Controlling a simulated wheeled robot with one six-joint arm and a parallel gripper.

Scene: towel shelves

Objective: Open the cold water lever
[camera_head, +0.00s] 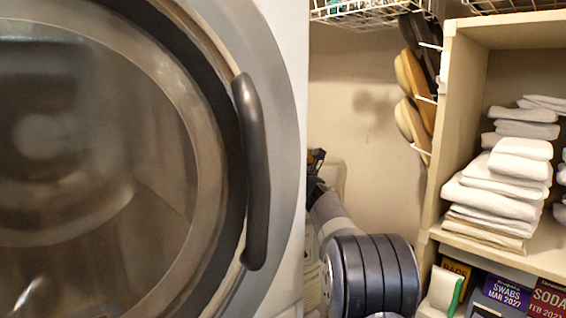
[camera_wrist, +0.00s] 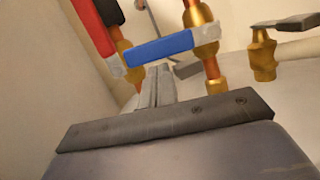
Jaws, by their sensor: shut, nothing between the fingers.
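The cold water lever is a blue bar (camera_wrist: 160,47) in the wrist view, lying crosswise in front of copper and brass pipework (camera_wrist: 206,30). A red lever (camera_wrist: 95,22) stands steeply at the upper left. In the head view the levers and gripper are hidden; my arm reaches back beside the washer.
A front-loading machine (camera_head: 278,60) with a dark door handle (camera_head: 254,170) fills the left of the head view. A shelf unit (camera_head: 450,120) with folded towels (camera_head: 505,180) and boxes stands at the right. Another brass valve (camera_wrist: 264,55) with a grey lever is at the wrist view's right.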

